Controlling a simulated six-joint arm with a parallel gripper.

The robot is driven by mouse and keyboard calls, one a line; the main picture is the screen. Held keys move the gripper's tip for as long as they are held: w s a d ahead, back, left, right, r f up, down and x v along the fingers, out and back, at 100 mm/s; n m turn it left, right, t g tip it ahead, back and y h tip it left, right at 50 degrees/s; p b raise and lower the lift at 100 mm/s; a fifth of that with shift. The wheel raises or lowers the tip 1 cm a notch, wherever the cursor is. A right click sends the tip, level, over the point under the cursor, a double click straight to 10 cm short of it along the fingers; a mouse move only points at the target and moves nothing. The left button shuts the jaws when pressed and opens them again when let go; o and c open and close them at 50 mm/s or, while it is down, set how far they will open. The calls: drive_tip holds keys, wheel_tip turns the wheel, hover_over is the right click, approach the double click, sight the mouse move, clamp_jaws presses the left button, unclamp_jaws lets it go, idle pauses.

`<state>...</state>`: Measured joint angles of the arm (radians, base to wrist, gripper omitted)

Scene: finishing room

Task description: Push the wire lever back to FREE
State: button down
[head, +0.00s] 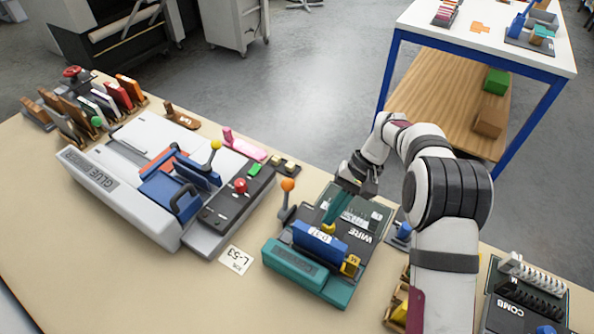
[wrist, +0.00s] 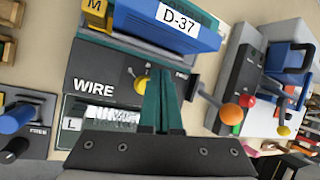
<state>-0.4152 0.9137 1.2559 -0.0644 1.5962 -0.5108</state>
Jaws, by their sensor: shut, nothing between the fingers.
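The WIRE machine (head: 347,282) is a teal and dark unit on the bench, with a blue block marked D-37 on it. It also shows in the wrist view (wrist: 97,66). Its lever, with an orange knob (head: 288,185), stands up at the machine's left side. In the wrist view the orange knob (wrist: 231,114) is right of my fingers, with a gap between. My gripper (head: 332,217) has teal fingers, shut and empty, over the machine's dark top. The fingertips (wrist: 161,72) are beside a yellow knob (wrist: 134,81). A small label by the lever is too small to read surely.
The GLUE BINDER (head: 90,168) stands left, with a yellow-knobbed lever and a red knob. A card marked L-53 (head: 236,260) lies between the machines. The COMB machine (head: 520,300) is at the right. Bare bench shows in front of the card.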

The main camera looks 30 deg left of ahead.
drive_tip(key=w+a+r+t+h, duration=0.1)
drive_tip(key=w+a+r+t, duration=0.1)
drive_tip(key=a+r+t, duration=0.2)
drive_tip(key=w+a+r+m+t+h, duration=0.1)
drive_tip(key=w+a+r+t, duration=0.1)
drive_tip(key=a+r+t, duration=0.3)
drive_tip(key=a+r, duration=0.3)
drive_tip(key=a, duration=0.1)
drive_tip(key=shift+w+r, duration=0.35)
hover_over(286, 200)
drive_tip(key=w, duration=0.4)
wheel_tip(286, 200, down, 10)
drive_tip(key=shift+a+r, duration=0.2)
drive_tip(key=shift+a, duration=0.1)
drive_tip(key=shift+s, duration=0.2)
